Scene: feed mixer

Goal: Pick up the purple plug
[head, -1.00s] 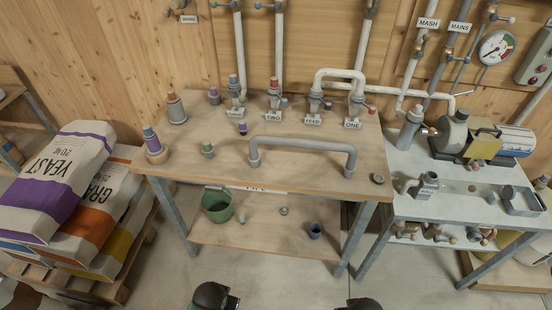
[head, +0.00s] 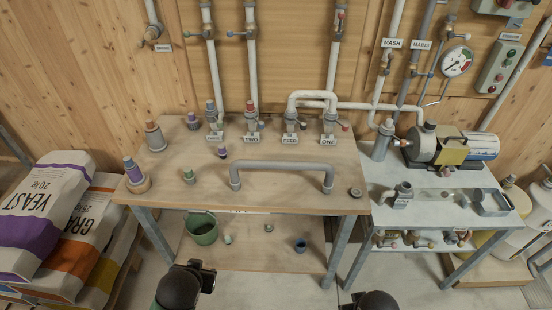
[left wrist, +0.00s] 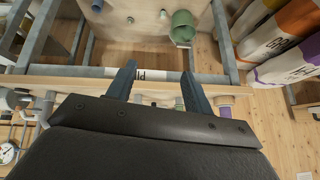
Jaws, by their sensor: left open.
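A small purple plug (head: 222,151) stands on the wooden workbench (head: 270,195), behind a green plug (head: 188,176). Other purple-marked pieces are a knurled one (head: 192,122) near the back and a tall stepped one (head: 133,172) on a round wooden base at the left corner. I cannot tell for certain which one the task names. In the left wrist view my left gripper (left wrist: 158,72) is open and empty, its fingers apart before the bench's front edge. The purple plug is not clearly made out there.
A grey pipe handle (head: 282,166) arches over the front of the bench. Labelled pipe stubs stand along the back. A green bucket (head: 202,230) and a blue cup (head: 300,246) sit on the lower shelf. Feed sacks (head: 45,215) lie left; a pump (head: 440,145) stands right.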

